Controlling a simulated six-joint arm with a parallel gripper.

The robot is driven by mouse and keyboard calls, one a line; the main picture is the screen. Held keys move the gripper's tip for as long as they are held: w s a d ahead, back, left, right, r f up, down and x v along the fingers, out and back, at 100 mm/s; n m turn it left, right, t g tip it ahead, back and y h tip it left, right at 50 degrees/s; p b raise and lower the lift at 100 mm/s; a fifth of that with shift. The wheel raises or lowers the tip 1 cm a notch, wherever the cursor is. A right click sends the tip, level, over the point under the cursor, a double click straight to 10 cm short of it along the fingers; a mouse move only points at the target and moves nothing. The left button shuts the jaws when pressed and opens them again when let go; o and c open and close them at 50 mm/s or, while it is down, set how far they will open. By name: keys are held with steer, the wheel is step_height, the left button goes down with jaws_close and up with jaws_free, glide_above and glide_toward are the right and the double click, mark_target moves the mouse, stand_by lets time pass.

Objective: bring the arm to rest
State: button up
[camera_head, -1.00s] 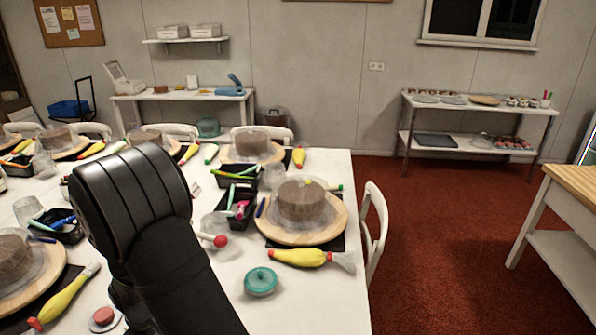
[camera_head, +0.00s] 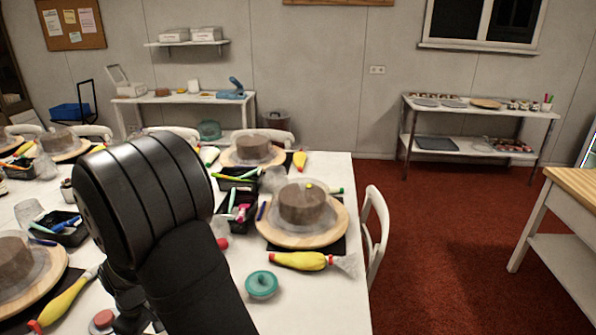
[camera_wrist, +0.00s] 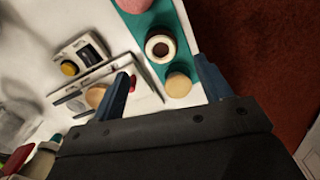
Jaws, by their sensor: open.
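My gripper (camera_wrist: 161,66) shows in the wrist view as two dark blue fingers set wide apart. It is open and nothing is held between the fingers. Past the fingers lies a teal strip (camera_wrist: 148,22) on a white surface, bearing a pink round piece, a white ring with a dark centre (camera_wrist: 160,48) and a tan round piece (camera_wrist: 178,85). The height of the fingers above these is hard to tell. In the head view my black arm stands large at the left front over the long table (camera_head: 320,170), and my gripper is hidden there.
Turntables with brown cakes (camera_head: 302,204), yellow piping bags (camera_head: 299,261), black bins and a teal lidded pot (camera_head: 261,284) crowd the long table. A white chair (camera_head: 376,222) stands at its right edge. Open red floor (camera_head: 440,250) lies to the right, before a wooden-topped table (camera_head: 577,188).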

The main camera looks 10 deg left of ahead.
step_height(320, 180, down, 8)
steer(key=shift+f, duration=0.15)
step_height(320, 180, up, 4)
steer(key=shift+f, duration=0.1)
steer(key=w+d+r, duration=0.5)
steer(key=d+r, duration=0.3)
steer(key=d, duration=0.2)
steer(key=w+a, duration=1.2)
steer(key=a, duration=0.4)
steer(key=f, duration=0.5)
steer(key=shift+w+d+f, duration=0.1)
steer(key=shift+d, duration=0.15)
steer(key=shift+f, duration=0.75)
